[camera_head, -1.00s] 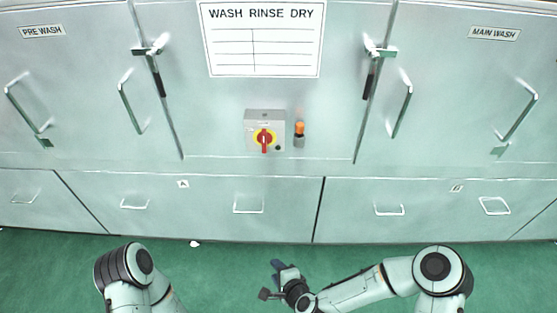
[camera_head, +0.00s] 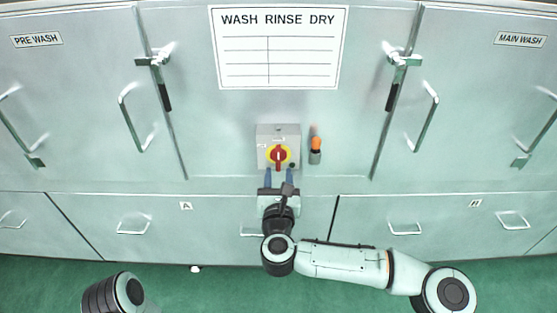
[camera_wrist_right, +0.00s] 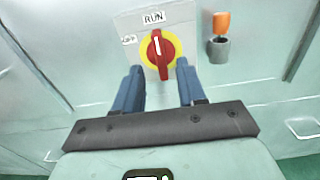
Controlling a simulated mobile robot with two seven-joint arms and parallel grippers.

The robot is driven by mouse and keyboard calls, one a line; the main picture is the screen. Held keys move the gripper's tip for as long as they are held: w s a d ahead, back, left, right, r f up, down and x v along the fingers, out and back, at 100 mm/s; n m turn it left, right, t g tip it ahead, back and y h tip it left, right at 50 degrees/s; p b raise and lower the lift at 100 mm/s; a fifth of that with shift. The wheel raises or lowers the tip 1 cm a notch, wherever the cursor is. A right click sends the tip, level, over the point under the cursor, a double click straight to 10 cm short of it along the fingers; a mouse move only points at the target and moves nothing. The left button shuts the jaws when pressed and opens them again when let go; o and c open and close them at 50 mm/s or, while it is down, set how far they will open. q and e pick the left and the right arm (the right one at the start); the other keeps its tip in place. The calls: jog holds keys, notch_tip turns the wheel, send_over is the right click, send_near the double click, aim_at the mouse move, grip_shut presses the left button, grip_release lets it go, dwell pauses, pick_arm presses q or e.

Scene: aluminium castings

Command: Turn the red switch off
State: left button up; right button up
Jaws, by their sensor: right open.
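The red switch (camera_head: 279,156) is a rotary knob on a yellow disc, on a grey box (camera_head: 264,134) fixed to the middle panel. In the right wrist view the red knob (camera_wrist_right: 157,52) stands about upright, its white mark toward the RUN label (camera_wrist_right: 153,18); an OFF label (camera_wrist_right: 129,40) is to its left. My right gripper (camera_head: 279,172) is open, its blue fingers just below the knob in the head view. In the right wrist view the fingertips (camera_wrist_right: 160,66) lie to either side of the knob's lower part; I cannot tell whether they touch it. My left gripper is out of view.
An orange-topped item in a grey holder (camera_head: 315,150) is on the panel right of the box. Door handles (camera_head: 137,122) and (camera_head: 413,121) stick out on both sides. Drawer handles (camera_head: 134,227) are below.

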aim_at(279, 160)
jog(key=w, duration=0.6)
jog(key=shift+w+p, duration=0.2)
jog(key=shift+p, duration=0.15)
grip_shut()
